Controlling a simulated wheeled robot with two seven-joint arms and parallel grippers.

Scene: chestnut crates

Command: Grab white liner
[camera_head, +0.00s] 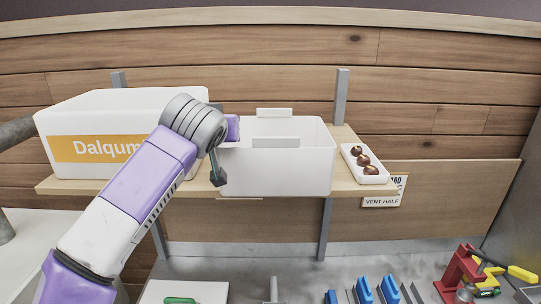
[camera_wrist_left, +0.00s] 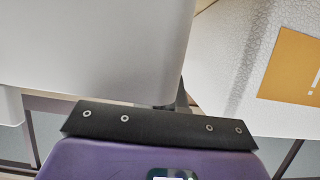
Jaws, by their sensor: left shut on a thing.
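The white liner (camera_head: 290,175) is an open white box standing upright on the wooden shelf, with a raised tab at its back and front rims. In the left wrist view its smooth pale wall (camera_wrist_left: 90,50) fills the upper left. My left arm reaches in from the left, and my left gripper (camera_head: 218,178) is at the liner's left end, shut on it. The arm's wrist hides part of that end, and the exact contact of the fingers is hidden in both views. My right gripper is not in view.
A white crate with an orange label (camera_head: 95,148) stands close on the left; it also shows in the left wrist view (camera_wrist_left: 240,65). A white tray (camera_head: 364,165) with brown chestnuts sits right of the liner. A red and yellow tool (camera_head: 462,270) and blue pieces (camera_head: 362,290) lie below.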

